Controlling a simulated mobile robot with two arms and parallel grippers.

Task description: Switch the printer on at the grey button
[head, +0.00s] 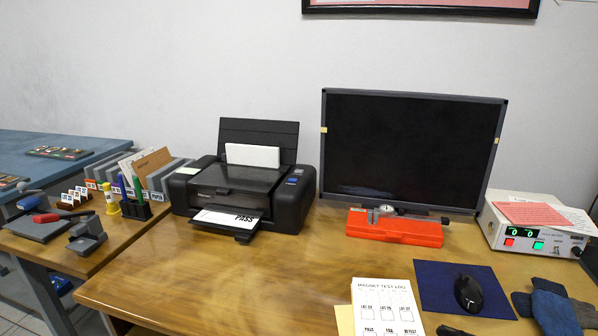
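The black printer (298,205) stands at the back left of the wooden desk. White paper (252,155) stands in its rear feed. A sheet marked PASS (228,218) lies on its front output tray. A small control panel (293,178) with a bluish patch is on the printer's top right. A small light spot shows there, but it is too small to tell whether it is the grey button. Neither of my grippers is in view.
The desk (190,275) is clear in front of the printer. A dark monitor (410,150) stands to its right, behind an orange-red device (395,229). A log sheet (385,305), blue mat (435,290) and mouse (468,294) lie at front right. Pens stand left of the printer.

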